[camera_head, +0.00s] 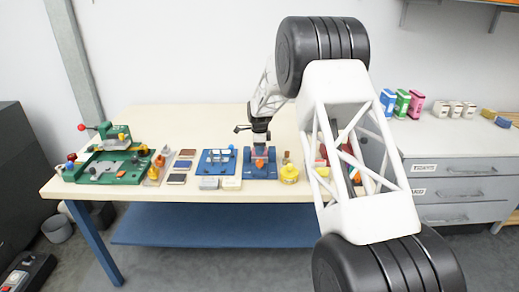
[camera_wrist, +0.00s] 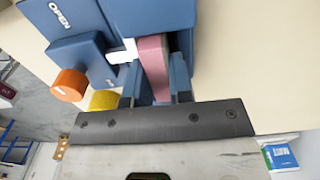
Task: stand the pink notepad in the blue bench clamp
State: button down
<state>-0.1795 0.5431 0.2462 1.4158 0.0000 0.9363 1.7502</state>
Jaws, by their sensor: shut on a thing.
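The pink notepad (camera_wrist: 154,66) shows edge-on in the wrist view, as a narrow strip running away from my gripper. My gripper (camera_wrist: 156,88) is shut on its near end. The blue bench clamp (camera_wrist: 88,52) lies beyond, with the word OPEN on one part and an orange knob (camera_wrist: 69,86). The notepad's far end reaches beside the clamp's blue blocks; I cannot tell how deep it sits between them.
A blue fixture (camera_head: 216,160) stands left of the clamp and a yellow round pot (camera_head: 289,174) right of it. Pale blocks (camera_head: 220,183) lie in front. A green fixture (camera_head: 112,165) is at the table's left. The table (camera_head: 170,122) is clear behind these.

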jog(key=shift+f, duration=0.3)
jog(key=c, duration=1.3)
grip_release()
jog(key=shift+r, duration=0.1)
notch_tip(320, 180, up, 11)
dwell(0.4)
dwell(0.7)
